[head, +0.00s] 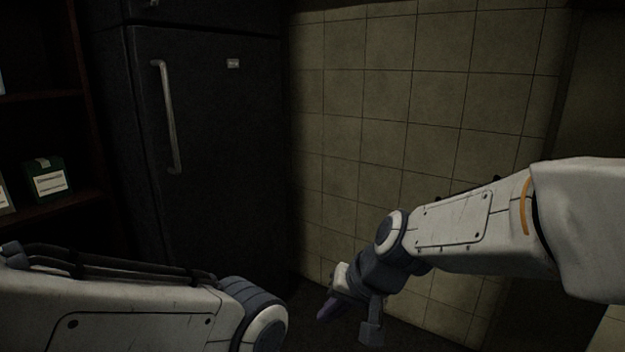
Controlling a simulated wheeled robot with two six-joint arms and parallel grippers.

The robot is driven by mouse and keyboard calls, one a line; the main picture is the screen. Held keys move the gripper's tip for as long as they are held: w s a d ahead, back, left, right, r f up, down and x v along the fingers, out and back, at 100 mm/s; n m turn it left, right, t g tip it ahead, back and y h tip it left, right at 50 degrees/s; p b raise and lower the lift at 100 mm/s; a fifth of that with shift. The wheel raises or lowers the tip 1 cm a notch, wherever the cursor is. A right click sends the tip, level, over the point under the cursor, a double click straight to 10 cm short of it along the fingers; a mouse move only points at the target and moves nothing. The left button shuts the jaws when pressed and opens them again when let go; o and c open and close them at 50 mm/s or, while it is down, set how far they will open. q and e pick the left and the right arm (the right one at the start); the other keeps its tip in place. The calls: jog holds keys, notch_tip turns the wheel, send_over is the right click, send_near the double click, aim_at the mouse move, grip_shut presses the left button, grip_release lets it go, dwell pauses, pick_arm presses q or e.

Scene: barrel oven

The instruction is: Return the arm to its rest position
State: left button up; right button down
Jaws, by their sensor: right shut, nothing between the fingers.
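My right arm (470,232) comes in from the right and reaches toward the lower middle of the head view. My right gripper (350,318) hangs at its end, pointing down over the dark floor, in front of the tiled wall. It is shut with nothing in it. My left arm (130,310) lies across the lower left. Its elbow joint (262,325) is at the bottom edge, and the left gripper is out of view.
A dark fridge (215,140) with a vertical handle (165,118) stands shut at left centre. A shelf (60,205) at far left holds a green box (46,180). A tiled wall (400,100) closes off the right. A little dark floor (305,300) shows below.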

jog(key=s+d+f+n+g+h, duration=0.1)
jog(key=s+d+f+h, duration=0.1)
jog(key=s+d+f, duration=0.35)
jog(key=s+d+f+g+h, duration=0.1)
jog(key=s+d+f+h, duration=0.15)
jog(key=d+f, duration=0.6)
jog(key=s+a+r+n+g, duration=0.2)
jog(key=s+a+r+n, duration=0.65)
jog(key=s+a, duration=0.4)
pick_arm(q)
notch_tip(320, 180, up, 27)
jog(key=s+p, duration=0.2)
jog(key=p, duration=2.5)
jog(key=shift+d+p, duration=0.25)
jog(key=shift+p, duration=0.05)
pick_arm(e)
notch_tip(320, 180, up, 28)
jog(key=shift+d+m+y, duration=0.25)
jog(key=shift+m+y, duration=0.2)
pick_arm(q)
jog(key=shift+s+f, duration=0.1)
jog(key=shift+f, duration=0.05)
pick_arm(e)
jog(key=shift+f, duration=0.15)
pick_arm(q)
jog(key=shift+s, duration=0.1)
